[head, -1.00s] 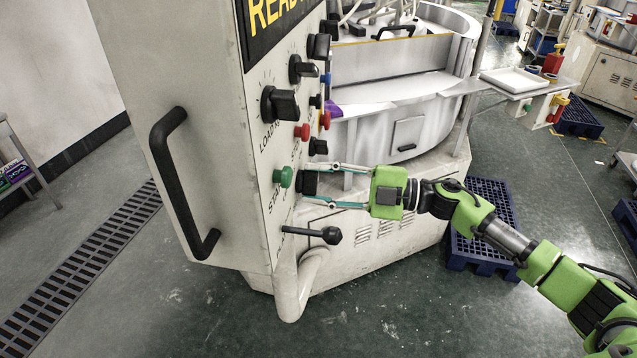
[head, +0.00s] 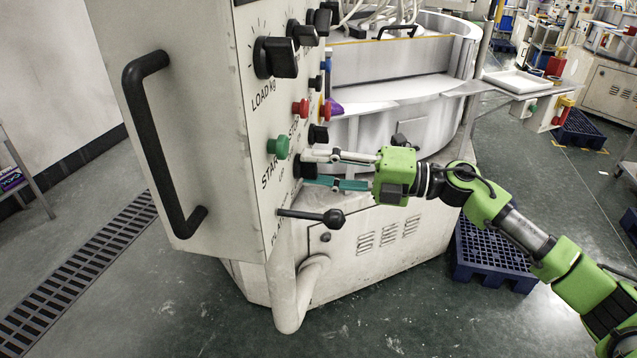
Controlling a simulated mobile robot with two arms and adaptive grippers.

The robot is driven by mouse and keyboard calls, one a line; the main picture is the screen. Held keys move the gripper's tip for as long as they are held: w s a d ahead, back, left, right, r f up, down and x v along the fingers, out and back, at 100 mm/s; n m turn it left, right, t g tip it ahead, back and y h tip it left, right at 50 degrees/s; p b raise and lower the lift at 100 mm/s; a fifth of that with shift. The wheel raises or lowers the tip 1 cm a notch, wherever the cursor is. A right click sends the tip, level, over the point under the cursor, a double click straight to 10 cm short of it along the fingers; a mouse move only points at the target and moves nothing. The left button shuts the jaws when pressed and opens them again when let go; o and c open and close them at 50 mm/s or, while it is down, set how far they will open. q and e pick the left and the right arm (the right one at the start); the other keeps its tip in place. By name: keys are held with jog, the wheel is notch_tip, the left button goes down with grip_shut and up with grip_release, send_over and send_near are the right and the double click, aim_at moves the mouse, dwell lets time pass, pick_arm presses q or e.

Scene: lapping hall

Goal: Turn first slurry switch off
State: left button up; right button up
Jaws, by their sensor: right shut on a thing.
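The machine's control panel (head: 222,120) carries a column of knobs, buttons and switches, seen at a steep angle. A black switch knob (head: 304,168) sits low on the panel, just right of the green start button (head: 278,146). My right gripper (head: 318,168) reaches in from the right and is shut on this knob, one finger above and one below. The fingers partly cover the knob, so its pointer setting is hidden. Another black switch (head: 318,135) is just above it, clear of the fingers. The small labels cannot be read. My left gripper is not in view.
A black lever with a ball end (head: 334,217) sticks out below the gripper. A red button (head: 300,108) and large black knobs (head: 275,57) are above. A black handle (head: 150,145) stands out at left. A blue pallet (head: 490,255) lies behind my arm.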

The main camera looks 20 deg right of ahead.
jog(key=shift+f+n+b, duration=0.15)
jog(key=shift+n+b, duration=1.6)
jog(key=shift+n, duration=0.05)
jog(key=o, duration=1.1)
jog(key=shift+d, duration=0.15)
jog(key=v, duration=1.1)
jog(key=shift+s+d, duration=0.25)
jog(key=shift+d, duration=0.05)
